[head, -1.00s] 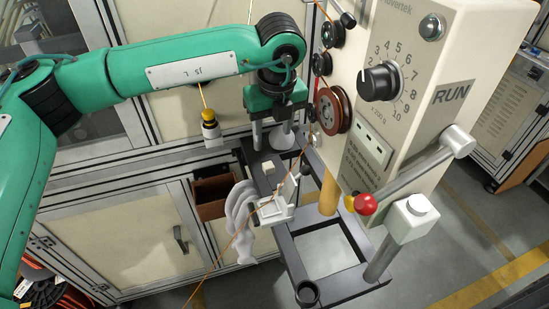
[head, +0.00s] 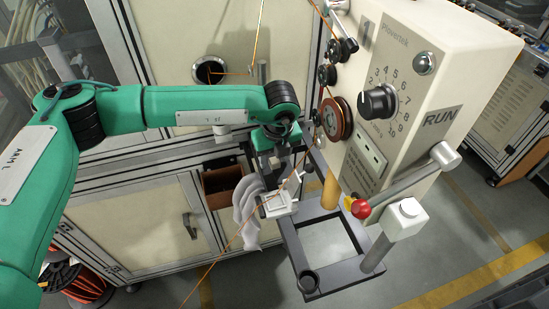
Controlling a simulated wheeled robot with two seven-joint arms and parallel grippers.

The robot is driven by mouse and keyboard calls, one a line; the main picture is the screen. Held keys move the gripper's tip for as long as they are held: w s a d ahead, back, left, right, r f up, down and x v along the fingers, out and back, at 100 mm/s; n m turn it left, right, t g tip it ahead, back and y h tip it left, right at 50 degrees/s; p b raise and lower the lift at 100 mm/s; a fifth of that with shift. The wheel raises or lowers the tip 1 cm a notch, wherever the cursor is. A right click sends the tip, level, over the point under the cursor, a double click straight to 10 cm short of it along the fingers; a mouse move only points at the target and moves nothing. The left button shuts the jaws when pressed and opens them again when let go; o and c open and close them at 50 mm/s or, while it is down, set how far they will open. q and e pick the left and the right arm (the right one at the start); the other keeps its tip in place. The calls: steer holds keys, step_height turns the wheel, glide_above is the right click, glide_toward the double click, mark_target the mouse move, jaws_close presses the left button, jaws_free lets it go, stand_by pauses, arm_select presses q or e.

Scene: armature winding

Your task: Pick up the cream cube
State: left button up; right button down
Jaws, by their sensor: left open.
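The cream cube (head: 274,161) is a small pale block on the dark narrow shelf beside the machine, mostly hidden by my left gripper. My left gripper (head: 285,170) points down over this shelf, with its fingers apart and low around the cube's place. Whether the fingers touch the cube cannot be told. My right gripper is not in view.
A white fixture (head: 279,204) with orange wire stands just in front of the gripper. A white glove (head: 247,212) hangs beside a brown bin (head: 222,186). The cream machine (head: 420,90), with a copper spool (head: 337,118) and red-knobbed lever (head: 361,209), stands close on the right.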

arm_select(q)
steer(key=c, duration=1.1)
steer(key=shift+o, duration=0.2)
steer(key=shift+r, duration=0.1)
